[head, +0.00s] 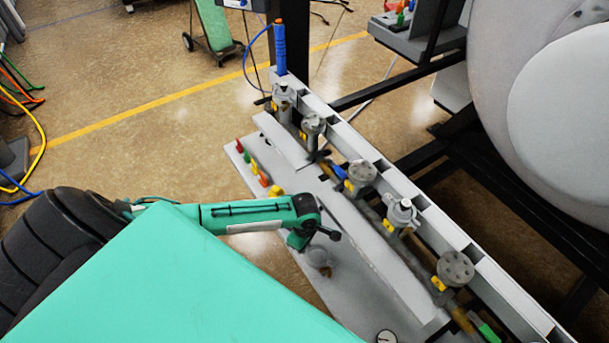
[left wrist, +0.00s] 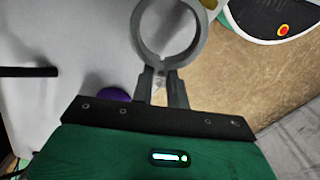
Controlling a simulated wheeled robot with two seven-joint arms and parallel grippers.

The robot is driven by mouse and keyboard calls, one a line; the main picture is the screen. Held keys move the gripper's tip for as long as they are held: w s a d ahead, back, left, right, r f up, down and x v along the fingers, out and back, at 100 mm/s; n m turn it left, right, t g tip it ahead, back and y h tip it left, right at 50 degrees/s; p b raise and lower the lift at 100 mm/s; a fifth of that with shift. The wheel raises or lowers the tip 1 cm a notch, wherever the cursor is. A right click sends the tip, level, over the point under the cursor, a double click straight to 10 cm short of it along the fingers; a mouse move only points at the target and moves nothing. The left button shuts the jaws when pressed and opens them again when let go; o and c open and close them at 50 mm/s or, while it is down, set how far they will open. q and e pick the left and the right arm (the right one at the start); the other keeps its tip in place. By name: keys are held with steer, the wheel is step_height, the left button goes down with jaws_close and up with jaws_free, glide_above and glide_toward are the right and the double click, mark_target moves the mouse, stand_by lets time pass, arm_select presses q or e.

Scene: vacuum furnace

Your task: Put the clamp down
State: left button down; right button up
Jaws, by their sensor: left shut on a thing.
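The clamp (left wrist: 143,37) is a grey, open-centred ring in the left wrist view. My left gripper (left wrist: 161,84) is shut on the lower end of the clamp, and the ring stands out beyond the fingertips. In the head view, my green left arm reaches in over the grey bench (head: 350,284), but the clamp cannot be made out clearly there. I cannot tell whether the clamp touches the surface behind it. My right gripper is not in view.
A row of grey valves (head: 361,176) stands along a metal rail (head: 433,213) behind the bench. Small coloured pieces (head: 250,160) lie near the bench's left edge. A purple thing (left wrist: 113,95) shows beside the gripper. The large round furnace body (head: 560,100) stands at the right.

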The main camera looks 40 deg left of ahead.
arm_select(q)
step_height(320, 180, down, 2)
steer(key=shift+f, duration=0.3)
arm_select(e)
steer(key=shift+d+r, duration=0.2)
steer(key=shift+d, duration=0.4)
arm_select(q)
steer(key=shift+f, duration=0.15)
steer(key=c, duration=1.4)
jaws_free()
steer(key=shift+o, duration=0.2)
